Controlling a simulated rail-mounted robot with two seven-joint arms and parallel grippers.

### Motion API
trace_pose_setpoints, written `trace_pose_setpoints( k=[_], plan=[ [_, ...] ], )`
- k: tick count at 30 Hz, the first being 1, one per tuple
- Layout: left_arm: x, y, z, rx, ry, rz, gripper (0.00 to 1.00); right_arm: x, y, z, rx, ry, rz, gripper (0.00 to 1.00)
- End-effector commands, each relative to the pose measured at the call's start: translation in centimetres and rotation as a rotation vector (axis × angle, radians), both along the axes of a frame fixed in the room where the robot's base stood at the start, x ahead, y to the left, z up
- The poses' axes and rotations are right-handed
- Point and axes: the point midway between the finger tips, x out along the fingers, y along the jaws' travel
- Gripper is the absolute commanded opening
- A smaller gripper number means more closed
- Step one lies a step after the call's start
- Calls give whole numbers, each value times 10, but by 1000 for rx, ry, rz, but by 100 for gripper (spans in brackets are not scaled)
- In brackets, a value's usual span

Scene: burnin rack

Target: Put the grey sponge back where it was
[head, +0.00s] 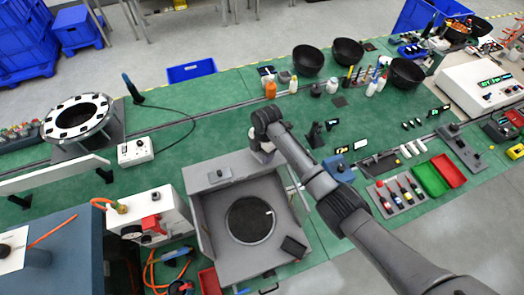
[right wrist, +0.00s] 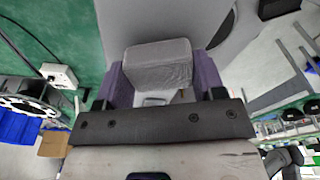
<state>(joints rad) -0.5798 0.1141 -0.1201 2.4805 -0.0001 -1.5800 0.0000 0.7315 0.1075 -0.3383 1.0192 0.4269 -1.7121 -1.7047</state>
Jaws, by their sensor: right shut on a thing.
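The grey sponge (right wrist: 158,65) is a pale grey block in the right wrist view. It sits between the two purple-sided fingers of my right gripper (right wrist: 162,78), which is shut on it. In the head view my right gripper (head: 262,156) points down at the back edge of a grey open-fronted box (head: 212,205). My arm hides most of the gripper there, and I cannot make out the sponge clearly or tell whether it touches anything. My left gripper is not in view.
A dark round disc (head: 250,220) and a dark block (head: 293,246) lie in the grey box. A white instrument (head: 160,215) stands left of it. Black bowls (head: 308,60) and bottles stand at the back. Green mat (head: 215,125) behind the box is mostly clear.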

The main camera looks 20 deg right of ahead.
Motion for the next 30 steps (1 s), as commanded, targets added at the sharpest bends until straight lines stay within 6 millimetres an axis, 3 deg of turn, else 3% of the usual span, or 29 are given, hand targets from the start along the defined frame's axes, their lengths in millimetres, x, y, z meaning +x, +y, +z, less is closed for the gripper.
trace_pose_setpoints(
  k=[15,16,21,24,30],
  plan=[
    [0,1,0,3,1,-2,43,0,-1,-12,-1,0,-1,44],
    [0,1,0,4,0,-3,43,0,-1,-12,0,0,-1,64],
    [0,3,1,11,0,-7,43,0,-1,-11,-1,0,-1,80],
    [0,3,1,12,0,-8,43,0,-1,-11,-1,0,-1,88],
    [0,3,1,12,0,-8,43,0,-1,-11,-1,0,-1,88]
  ],
)
